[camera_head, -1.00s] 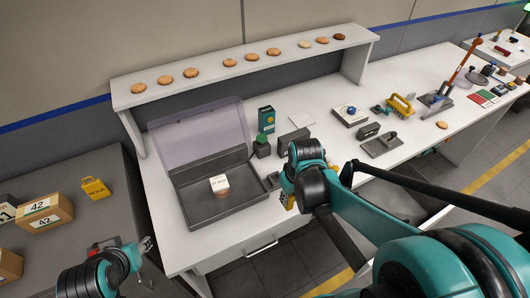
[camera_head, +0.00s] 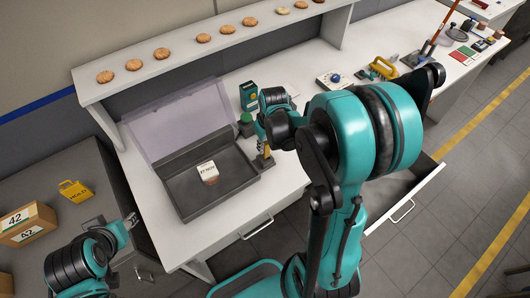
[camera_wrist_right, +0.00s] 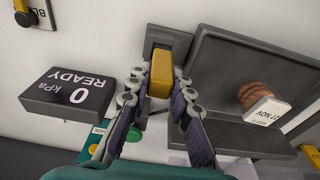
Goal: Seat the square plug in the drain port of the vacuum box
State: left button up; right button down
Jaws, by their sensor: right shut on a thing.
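The vacuum box (camera_head: 185,213) is a dark grey open tray with a clear lid raised at its back. Its drain port (camera_head: 264,164) is a small grey block at the right wall. It also shows in the wrist view as a dark block (camera_wrist_right: 167,38). My right gripper (camera_head: 264,150) is at that block, shut on the yellow square plug (camera_wrist_right: 161,74). In the wrist view the plug's end overlaps the block; the fingers and plug hide the opening, so I cannot tell how deep it sits. My left gripper (camera_head: 130,221) is off at the lower left, small in view.
A biscuit with a dated card (camera_head: 208,171) lies in the box. A dark readout showing 0 kPa READY (camera_wrist_right: 72,95) stands beside my right gripper. A green-and-dark device (camera_head: 249,96) stands behind the port. An open drawer (camera_head: 405,208) juts from the bench front at the right.

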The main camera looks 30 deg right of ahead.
aim_at(265, 152)
jog(key=shift+w+f, duration=0.2)
jog(key=shift+f, duration=0.05)
jog(key=shift+f+b, duration=0.55)
jog(key=shift+f, duration=1.35)
jog(key=shift+f, duration=0.15)
jog(key=c, duration=1.4)
grip_release()
jog(key=shift+o, duration=0.2)
